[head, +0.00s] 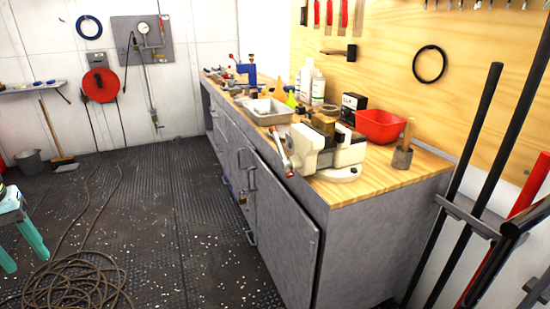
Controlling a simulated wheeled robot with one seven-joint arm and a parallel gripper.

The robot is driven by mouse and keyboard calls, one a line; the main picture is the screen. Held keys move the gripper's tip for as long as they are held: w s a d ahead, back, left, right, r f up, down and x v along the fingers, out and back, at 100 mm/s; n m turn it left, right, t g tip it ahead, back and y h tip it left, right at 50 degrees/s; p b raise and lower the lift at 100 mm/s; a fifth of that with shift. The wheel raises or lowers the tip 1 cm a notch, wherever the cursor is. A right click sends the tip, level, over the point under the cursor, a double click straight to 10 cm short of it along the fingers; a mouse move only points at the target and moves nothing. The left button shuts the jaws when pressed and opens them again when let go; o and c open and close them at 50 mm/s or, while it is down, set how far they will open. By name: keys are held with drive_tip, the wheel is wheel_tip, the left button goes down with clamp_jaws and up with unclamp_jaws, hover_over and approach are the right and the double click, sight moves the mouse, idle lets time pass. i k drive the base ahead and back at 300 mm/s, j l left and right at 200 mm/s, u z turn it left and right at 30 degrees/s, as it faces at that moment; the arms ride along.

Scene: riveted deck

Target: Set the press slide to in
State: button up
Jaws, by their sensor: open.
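A small blue device (246,75) stands toward the far end of the wooden workbench (392,178), with a dark upright part behind it. It may be the press, but it is too small here to be sure. I cannot make out a slide on it or how it is set. A large cream vise (345,153) is bolted at the near end of the bench, with a copper-coloured handle hanging at its left. My gripper is not in this view.
A metal tray (266,112), white bottles (318,88), a red bin (380,126) and a wooden-handled brush (403,148) crowd the bench. A cabinet door (285,232) appears ajar. Coiled rope (78,285) lies front left; the middle floor is mostly clear. Long bars (465,185) lean at right.

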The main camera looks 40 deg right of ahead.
sight(231, 82)
drive_tip(key=z, duration=1.5)
drive_tip(key=i+u, duration=0.35)
drive_tip(key=i, duration=0.35)
drive_tip(key=i+l+u, duration=0.2)
drive_tip(key=i+u, duration=0.2)
drive_tip(key=i, duration=0.35)
drive_tip(key=i+j+u, duration=0.2)
drive_tip(key=i+u, duration=0.15)
drive_tip(key=i, duration=0.65)
drive_tip(key=i+l+u, duration=0.1)
drive_tip(key=i+u, duration=0.3)
drive_tip(key=i, duration=0.55)
drive_tip(key=i+z, duration=0.8)
drive_tip(key=i+j+z, duration=0.2)
drive_tip(key=i+z, duration=0.2)
drive_tip(key=i, duration=0.1)
